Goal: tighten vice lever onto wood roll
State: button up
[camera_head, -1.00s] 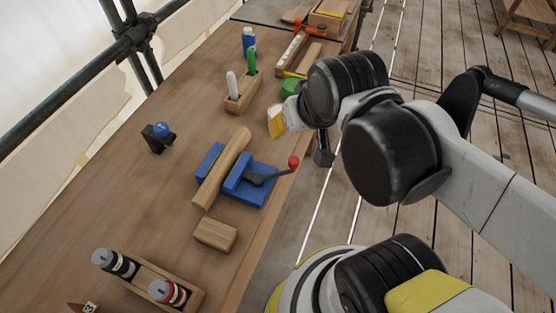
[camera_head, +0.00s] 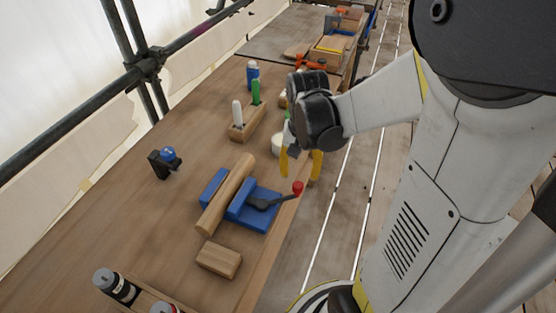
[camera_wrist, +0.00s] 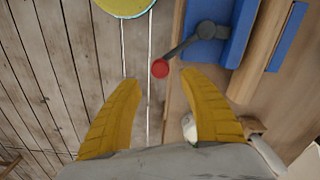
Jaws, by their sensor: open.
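The blue vice (camera_head: 256,209) sits on the wooden bench, with the wood roll (camera_head: 228,192) lying between its jaws. The vice lever (camera_head: 270,202) is dark grey with a red knob (camera_head: 297,188) that reaches toward the bench's right edge. My gripper (camera_head: 300,168) is open and empty, above and just beyond the red knob in the head view. In the wrist view, its yellow fingers (camera_wrist: 158,85) are spread, and the red knob (camera_wrist: 160,68) shows between and slightly ahead of the tips. The lever (camera_wrist: 190,44) runs up right to the blue vice (camera_wrist: 231,38).
A small wood block (camera_head: 219,259) lies in front of the vice. A wooden holder (camera_head: 247,124) with white and green handles stands behind. A black stand with a blue ball (camera_head: 166,160) is at left. A can holder is at the front. Open floor lies right of the bench.

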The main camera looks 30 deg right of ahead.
aim_at(298, 184)
notch_tip(298, 184, down, 7)
jog(key=shift+r+b, duration=0.2)
jog(key=shift+b, duration=1)
grip_shut()
